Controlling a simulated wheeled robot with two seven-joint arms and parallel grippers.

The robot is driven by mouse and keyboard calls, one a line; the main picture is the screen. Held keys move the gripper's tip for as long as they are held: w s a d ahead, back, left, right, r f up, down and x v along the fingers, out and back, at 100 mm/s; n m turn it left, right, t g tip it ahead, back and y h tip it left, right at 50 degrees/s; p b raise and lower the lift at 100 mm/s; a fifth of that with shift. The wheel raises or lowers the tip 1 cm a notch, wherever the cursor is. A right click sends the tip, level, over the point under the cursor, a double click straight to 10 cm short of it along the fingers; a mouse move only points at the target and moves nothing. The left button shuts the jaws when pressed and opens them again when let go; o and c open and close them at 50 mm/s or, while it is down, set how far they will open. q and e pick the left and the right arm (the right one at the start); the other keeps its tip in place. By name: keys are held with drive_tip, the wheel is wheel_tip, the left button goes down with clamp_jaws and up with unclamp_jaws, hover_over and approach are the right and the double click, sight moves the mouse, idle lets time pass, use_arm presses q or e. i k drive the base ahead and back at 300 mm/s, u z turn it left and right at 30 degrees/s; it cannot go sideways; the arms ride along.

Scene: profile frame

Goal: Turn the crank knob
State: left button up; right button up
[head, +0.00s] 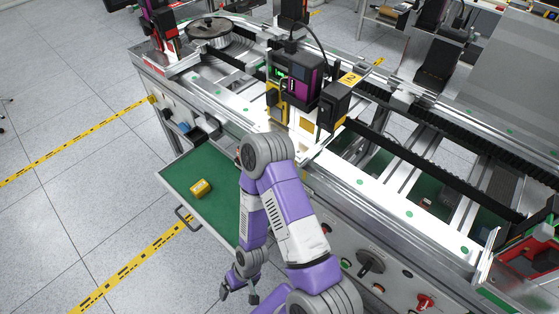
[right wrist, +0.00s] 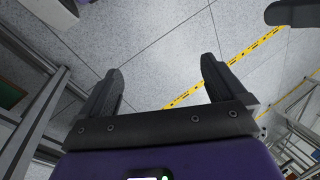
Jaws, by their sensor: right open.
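A large black turn knob (head: 370,262) sits on the grey front panel of the machine frame, lower right in the head view. A smaller red knob (head: 425,302) is farther right on the same panel. I cannot tell for certain which one is the crank knob. My right gripper (head: 239,293) hangs low at the bottom centre, left of the panel and apart from both knobs. In the right wrist view my right gripper (right wrist: 160,82) is open and empty, with only floor between its fingers.
A green drawer tray (head: 222,160) is pulled out left of my right arm, holding a yellow block (head: 200,188). The profile frame (head: 400,195) with rails and modules fills the right side. Open tiled floor (head: 60,200) with yellow tape lies left.

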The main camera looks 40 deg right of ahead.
sight(369, 263)
drive_tip(key=k, duration=0.5)
drive_tip(key=u, duration=1)
drive_tip(key=i, duration=0.5)
drive_tip(key=z, duration=3.85)
